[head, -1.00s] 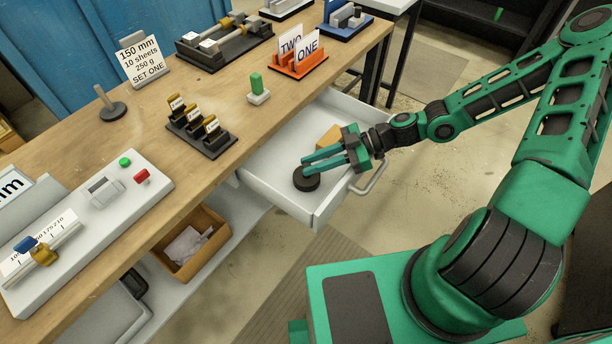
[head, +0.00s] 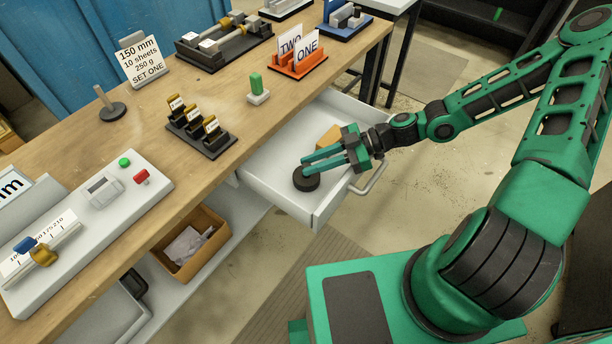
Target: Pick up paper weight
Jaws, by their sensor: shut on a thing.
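The paper weight (head: 306,182) is a dark round disc in the open white drawer (head: 277,196), near its front left part. My gripper (head: 309,165) reaches into the drawer from the right, with its green fingers at the top of the paper weight. The fingers are shut on it; the part between the fingertips is small and partly hidden by them. The disc appears to be at the drawer floor; I cannot tell whether it is touching it.
A tan block (head: 328,139) lies in the drawer behind my gripper. The drawer handle (head: 374,180) and walls are close to my wrist. The wooden bench (head: 150,165) above carries a control box (head: 100,205), label stands and an orange holder (head: 298,66).

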